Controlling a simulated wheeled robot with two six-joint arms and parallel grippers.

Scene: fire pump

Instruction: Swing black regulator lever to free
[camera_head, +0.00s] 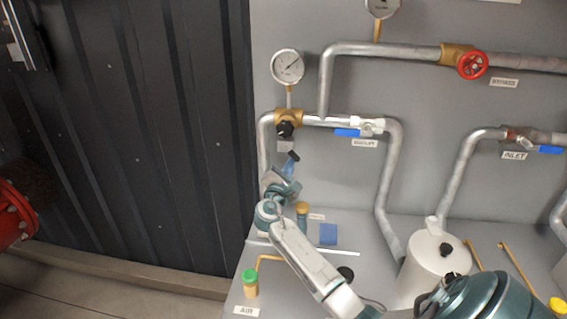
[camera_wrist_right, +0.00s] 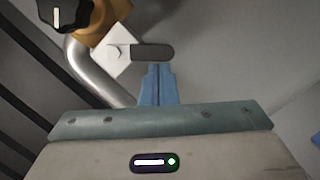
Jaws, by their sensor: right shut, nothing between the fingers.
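The black regulator lever (camera_wrist_right: 153,52) is a short, dark, rounded bar. It lies sideways in the right wrist view, joined to a pale plate with a bolt (camera_wrist_right: 115,50). In the head view the lever (camera_head: 293,155) shows as a small dark piece below the brass regulator (camera_head: 289,115) and its black knob (camera_head: 285,129). My right gripper (camera_wrist_right: 157,68) is shut and empty. Its blue fingertips sit just below the lever in the wrist view; I cannot tell whether they touch it. It also shows in the head view (camera_head: 290,163). My left gripper is not in view.
A pressure gauge (camera_head: 287,67) stands above the regulator. A blue valve handle (camera_head: 347,132) is on the pipe to the right, and a red handwheel (camera_head: 472,65) is higher up. A white tank (camera_head: 428,260) stands at the lower right. A dark ribbed wall (camera_head: 150,130) is at left.

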